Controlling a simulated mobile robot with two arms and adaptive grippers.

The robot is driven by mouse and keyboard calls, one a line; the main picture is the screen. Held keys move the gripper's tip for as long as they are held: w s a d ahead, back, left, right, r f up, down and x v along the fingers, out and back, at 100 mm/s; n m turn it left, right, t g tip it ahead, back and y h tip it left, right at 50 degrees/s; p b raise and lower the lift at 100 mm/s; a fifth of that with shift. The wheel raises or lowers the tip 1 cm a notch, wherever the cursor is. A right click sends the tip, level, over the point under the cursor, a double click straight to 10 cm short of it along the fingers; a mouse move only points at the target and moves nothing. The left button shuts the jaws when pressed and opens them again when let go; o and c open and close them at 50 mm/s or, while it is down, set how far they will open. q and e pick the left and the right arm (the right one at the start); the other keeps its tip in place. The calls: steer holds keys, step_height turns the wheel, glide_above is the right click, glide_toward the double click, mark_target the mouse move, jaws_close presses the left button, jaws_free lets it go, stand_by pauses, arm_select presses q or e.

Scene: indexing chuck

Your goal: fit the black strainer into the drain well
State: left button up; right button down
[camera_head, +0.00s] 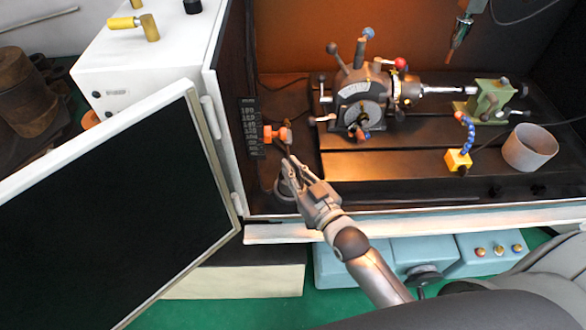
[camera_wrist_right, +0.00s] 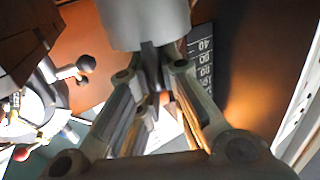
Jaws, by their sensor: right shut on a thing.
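My right gripper (camera_head: 289,158) is at the front left of the dark machine bed, shut on a small dark piece that I take to be the black strainer. Most of that piece is hidden. In the right wrist view, dark thin parts (camera_wrist_right: 151,62) show between the fingertips. A grey round fitting (camera_head: 285,188) stands just below the fingers in the head view and may be the drain well; its opening is hidden. A grey cylinder (camera_wrist_right: 145,22) fills the top of the wrist view, close to the fingertips. My left gripper is not in view.
An orange-headed fitting (camera_head: 278,134) and a black number scale (camera_head: 249,126) are close to the fingertips. The indexing chuck (camera_head: 365,95), yellow block (camera_head: 458,160) and grey cup (camera_head: 530,148) stand to the right. An open door (camera_head: 120,200) flanks the left.

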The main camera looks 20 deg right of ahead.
steer(key=shift+f+b, duration=0.65)
steer(key=shift+f, duration=0.45)
steer(key=c, duration=1.5)
jaws_free()
steer(key=shift+r, duration=0.1)
steer(key=v, duration=1.2)
